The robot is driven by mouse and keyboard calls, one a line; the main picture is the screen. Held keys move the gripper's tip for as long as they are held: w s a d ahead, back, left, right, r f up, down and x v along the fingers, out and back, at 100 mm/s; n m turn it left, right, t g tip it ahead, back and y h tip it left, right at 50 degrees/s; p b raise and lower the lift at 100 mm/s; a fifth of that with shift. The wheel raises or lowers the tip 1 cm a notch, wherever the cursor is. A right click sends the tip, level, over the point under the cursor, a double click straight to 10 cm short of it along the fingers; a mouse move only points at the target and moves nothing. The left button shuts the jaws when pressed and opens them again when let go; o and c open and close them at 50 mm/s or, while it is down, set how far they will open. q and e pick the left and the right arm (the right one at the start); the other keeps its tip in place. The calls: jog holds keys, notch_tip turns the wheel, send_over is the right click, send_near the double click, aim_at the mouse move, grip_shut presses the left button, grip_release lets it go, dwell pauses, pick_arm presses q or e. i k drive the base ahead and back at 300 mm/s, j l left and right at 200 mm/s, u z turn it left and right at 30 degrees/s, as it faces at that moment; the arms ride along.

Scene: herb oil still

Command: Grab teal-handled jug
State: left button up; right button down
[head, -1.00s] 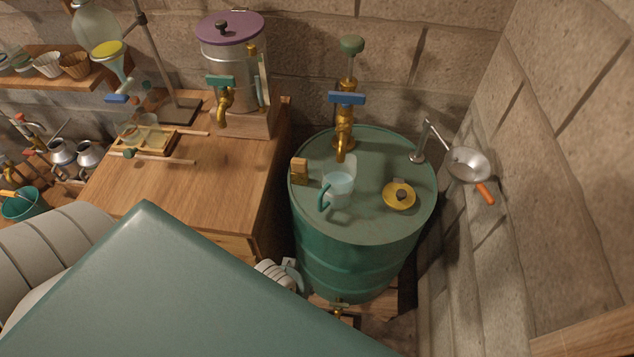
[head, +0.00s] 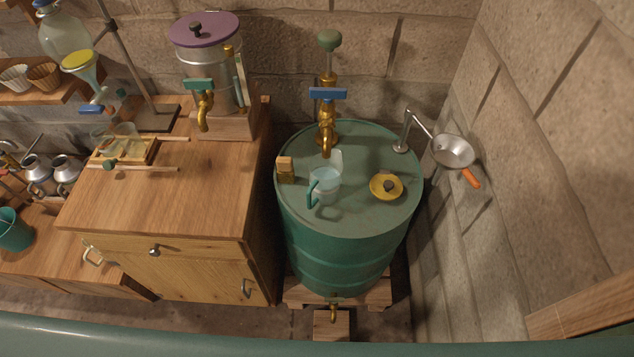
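The teal-handled jug (head: 325,182) stands upright on top of the green drum (head: 350,222). It is clear, and its teal handle points to the lower left. The brass tap (head: 327,128) with a blue lever rises just behind it, its spout close to the jug's back rim. I cannot tell whether the jug holds liquid. Neither of my grippers shows in the head view.
A yellow lid (head: 386,186) lies right of the jug, and a small wood-and-brass block (head: 285,170) stands left. A metal pan (head: 453,152) with an orange handle hangs by the right wall. A wooden cabinet (head: 190,200) stands left of the drum.

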aim_at(325, 174)
jog(key=j+z, duration=0.75)
jog(key=j, duration=0.2)
jog(key=k+j+z, duration=0.2)
jog(key=j+z, duration=0.2)
jog(key=k+j+z, duration=0.15)
jog(key=j+z, duration=0.2)
jog(key=j, duration=0.1)
